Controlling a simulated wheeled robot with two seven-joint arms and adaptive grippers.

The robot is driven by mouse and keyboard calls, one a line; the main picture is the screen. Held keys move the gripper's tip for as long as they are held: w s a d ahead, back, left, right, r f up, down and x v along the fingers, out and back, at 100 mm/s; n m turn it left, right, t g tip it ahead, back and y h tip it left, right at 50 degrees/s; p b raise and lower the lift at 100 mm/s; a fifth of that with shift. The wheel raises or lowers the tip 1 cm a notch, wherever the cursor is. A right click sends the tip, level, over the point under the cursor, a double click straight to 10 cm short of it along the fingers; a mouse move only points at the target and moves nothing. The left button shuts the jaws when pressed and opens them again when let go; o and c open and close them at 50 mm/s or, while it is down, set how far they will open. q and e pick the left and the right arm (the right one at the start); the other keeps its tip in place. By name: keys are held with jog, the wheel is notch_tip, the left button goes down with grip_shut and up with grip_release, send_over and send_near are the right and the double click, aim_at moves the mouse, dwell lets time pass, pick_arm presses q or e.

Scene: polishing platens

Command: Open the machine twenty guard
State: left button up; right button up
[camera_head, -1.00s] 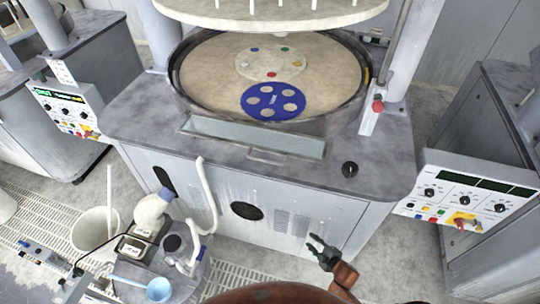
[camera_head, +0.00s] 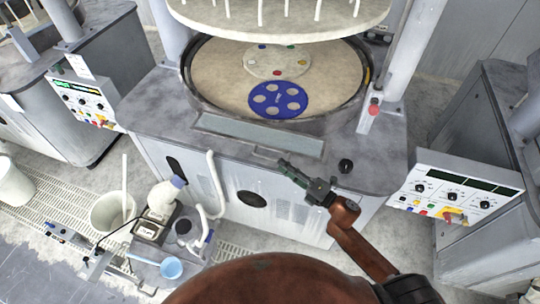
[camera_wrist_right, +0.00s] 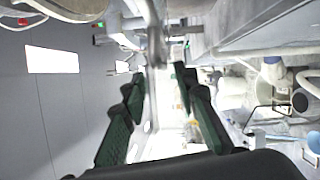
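The machine's guard (camera_head: 258,133) is a grey, glassy panel lying in a frame in front of the round platen. It has a thin bar handle (camera_head: 265,154) at its front edge. My right gripper (camera_head: 283,165) is just right of this handle in the head view, above the cabinet front; I cannot tell whether it touches. In the right wrist view its two green-padded fingers (camera_wrist_right: 158,85) stand apart, with a pale upright strip visible between them. Nothing is clearly held. My left gripper is not in view.
A blue perforated disc (camera_head: 278,99) lies on the platen. A black knob (camera_head: 345,166) and a red button (camera_head: 374,107) are to the right. A control panel (camera_head: 455,190) stands at the right. A bucket (camera_head: 113,212) and bottle (camera_head: 163,195) are at the lower left.

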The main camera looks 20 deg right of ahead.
aim_at(272, 158)
jog(key=p+x, duration=0.1)
jog(key=x, duration=0.5)
jog(key=shift+w+a+f, duration=0.1)
jog(key=shift+w, duration=0.2)
jog(key=shift+c, duration=0.5)
grip_shut()
